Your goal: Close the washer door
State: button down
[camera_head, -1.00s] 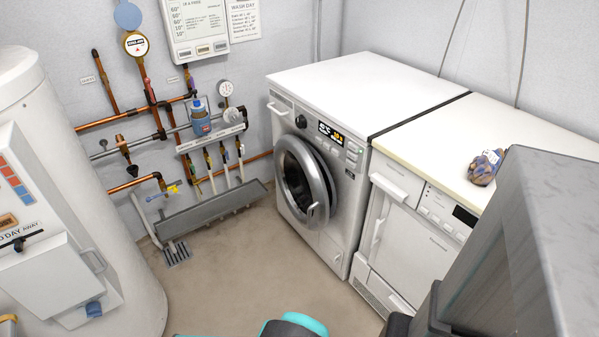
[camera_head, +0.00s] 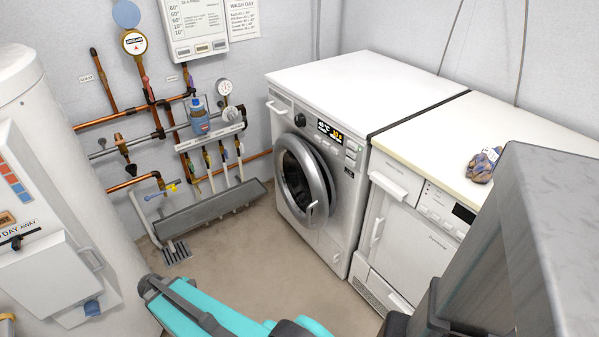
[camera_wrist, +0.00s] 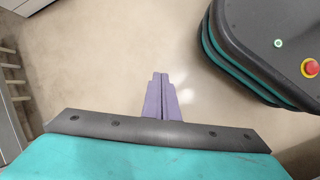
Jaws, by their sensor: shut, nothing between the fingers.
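The washer (camera_head: 342,207) is white and stands against the back wall, left of a second white machine. Its round grey-rimmed door (camera_head: 328,192) stands a little ajar, swung out from the front, with a dark gap behind the rim. The handle (camera_head: 311,213) is on the door's lower right rim. In the wrist view my gripper (camera_wrist: 161,80) has its purple fingers together, empty, over bare floor. In the head view only my teal arm shows at the bottom, and the fingers cannot be made out. The gripper is well apart from the door.
A white cylindrical tank (camera_head: 70,160) stands at the left. A grey trough (camera_head: 210,208) and copper pipes line the back wall. The second machine (camera_head: 405,240) is right of the washer, with a patterned item (camera_head: 482,165) on top. Floor (camera_head: 245,255) before the washer is clear.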

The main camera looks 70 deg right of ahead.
jog(key=w+d+r+n+h, duration=0.1)
jog(key=d+r+n+h, duration=0.1)
jog(key=d+r, duration=0.75)
jog(key=w+d+r+n+h, duration=0.1)
jog(key=d+r, duration=0.5)
jog(key=d, duration=0.7)
jog(key=s+d+r+n+g+h, duration=0.1)
jog(key=s+d+r, duration=0.3)
jog(key=d+r, duration=0.4)
jog(key=s+d+r+g+h, duration=0.1)
jog(key=s+d+r+g, duration=0.2)
jog(key=d+r, duration=0.5)
jog(key=shift+s+d+r+n+h+b, duration=0.15)
jog(key=shift+s+r+n+h+b, duration=0.2)
jog(key=shift+s+r, duration=0.55)
jog(key=shift+f, duration=0.1)
jog(key=b, duration=0.1)
send_near(307, 171)
notch_tip(307, 171, down, 3)
jog(key=s+d, duration=0.2)
jog(key=shift+s+d, duration=0.75)
jog(key=shift+d, duration=0.1)
